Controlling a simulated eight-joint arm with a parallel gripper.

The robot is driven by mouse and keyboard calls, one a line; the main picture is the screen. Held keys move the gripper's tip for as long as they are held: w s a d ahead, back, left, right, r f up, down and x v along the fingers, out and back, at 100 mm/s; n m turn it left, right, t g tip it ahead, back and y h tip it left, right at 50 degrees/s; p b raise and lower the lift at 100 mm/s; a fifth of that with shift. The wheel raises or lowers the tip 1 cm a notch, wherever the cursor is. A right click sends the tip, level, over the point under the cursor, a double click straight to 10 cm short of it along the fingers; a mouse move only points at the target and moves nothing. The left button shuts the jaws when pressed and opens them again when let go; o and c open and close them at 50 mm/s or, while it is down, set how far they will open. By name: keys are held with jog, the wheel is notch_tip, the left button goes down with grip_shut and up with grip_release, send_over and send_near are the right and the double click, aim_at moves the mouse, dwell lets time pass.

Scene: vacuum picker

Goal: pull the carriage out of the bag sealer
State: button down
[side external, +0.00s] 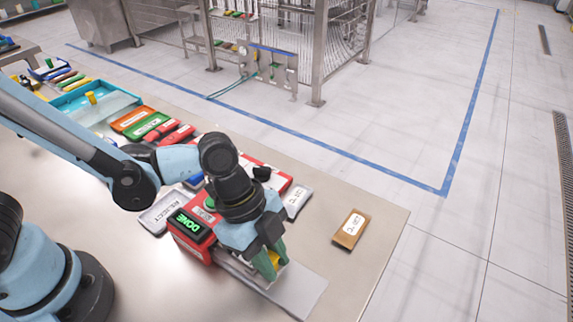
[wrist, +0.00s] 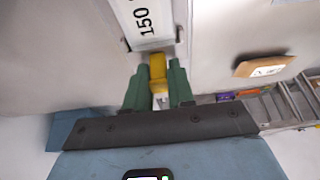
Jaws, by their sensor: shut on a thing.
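The bag sealer (side external: 190,243) is a red box near the front of the table, with a lit green display reading DONE. A grey plate (side external: 298,292) extends from its side; I cannot tell which part of it is the carriage. My gripper (side external: 271,266) is over this plate with green fingers pointing down. In the wrist view my gripper (wrist: 157,82) is shut on a yellow handle (wrist: 158,66). Just beyond the handle is a white labelled piece (wrist: 150,22) reading 150, cut off by the frame's edge. My wrist hides part of the sealer in the side view.
A brown pouch (side external: 351,229) lies alone near the table's right edge, and a silver pouch (side external: 298,201) lies behind my gripper. A tray marked REJECT (side external: 154,222) is left of the sealer. Coloured trays and a blue bin (side external: 72,101) stand further back. The right front table is clear.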

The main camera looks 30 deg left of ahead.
jog(key=d, duration=0.7)
jog(key=shift+d, duration=0.4)
jog(key=c, duration=1)
grip_release()
jog(key=shift+c, duration=0.2)
jog(key=shift+a, duration=0.1)
jog(key=v, duration=1.2)
jog(key=w+a+n+t+y, duration=0.2)
jog(key=a+n+t, duration=0.1)
jog(key=a+n, duration=0.6)
jog(key=w+a+n+t+y, duration=0.2)
jog(key=a+n, duration=0.7)
jog(key=a, duration=0.9)
jog(key=shift+a+r+t, duration=0.15)
jog(key=shift+r+t, duration=0.05)
jog(key=shift+t, duration=0.8)
